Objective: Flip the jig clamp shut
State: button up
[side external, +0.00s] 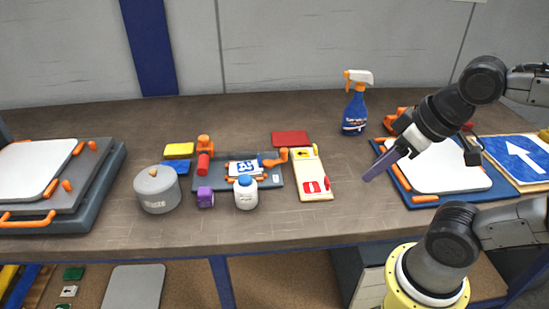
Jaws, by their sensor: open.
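A small dark grey jig (212,178) lies in the middle of the bench with a white and blue sign piece (243,168) on it. An orange clamp lever (277,158) sits at its right end; I cannot tell its exact angle. My gripper (382,166) is right of the jig, above the bench by the left edge of a blue fixture (402,190). It is open and apart from the jig, with no object visible between the fingers. The blue fixture holds a white panel (445,168) and has orange parts; my arm hides some of it.
A cream tray (312,172) lies between jig and gripper. A spray bottle (355,105) stands behind. A large grey fixture (75,190) is at left.

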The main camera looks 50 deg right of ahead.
jog(key=shift+n, duration=0.4)
jog(key=c, duration=0.5)
jog(key=shift+n, duration=0.6)
grip_shut()
jog(key=w+d+r+n+h, duration=0.1)
jog(key=w+r+n, duration=0.2)
jog(key=w+n, duration=0.45)
jog(key=w+d+r+n+h, duration=0.15)
jog(key=w+n, duration=0.25)
jog(key=n, duration=0.6)
jog(key=w+d+f+n+g, duration=0.1)
jog(key=w+f+n+g, duration=0.2)
jog(key=w+f+n, duration=0.4)
jog(key=w+f, duration=0.1)
jog(key=w, duration=0.3)
jog(key=shift+w, duration=0.4)
